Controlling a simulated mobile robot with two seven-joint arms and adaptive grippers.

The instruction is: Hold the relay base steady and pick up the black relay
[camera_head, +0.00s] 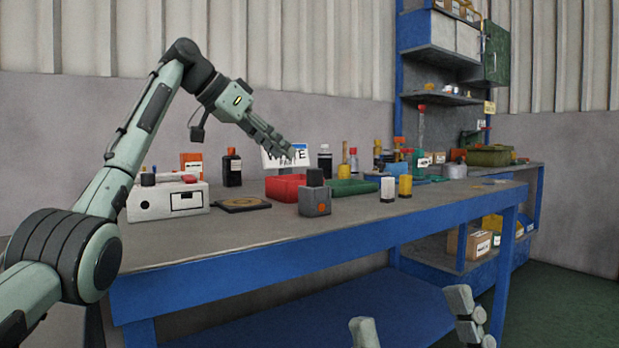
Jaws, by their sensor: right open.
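A black block that looks like the black relay (315,177) sits on top of a grey box with an orange mark, which looks like the relay base (314,204). Both stand near the front edge of the blue-framed workbench (250,236). My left gripper (291,152) is above and behind them, pointing down to the right, apart from both. Its fingers overlap in this view, so their opening is unclear. My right gripper (410,308) is at the bottom of the picture, in front of and below the bench top, with its fingers wide apart and empty.
A red tray (285,188) and green tray (352,187) lie behind the base. A white device (168,201) and dark flat plate (243,204) stand left. White (387,189) and yellow (405,186) containers stand right. The front bench strip is clear.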

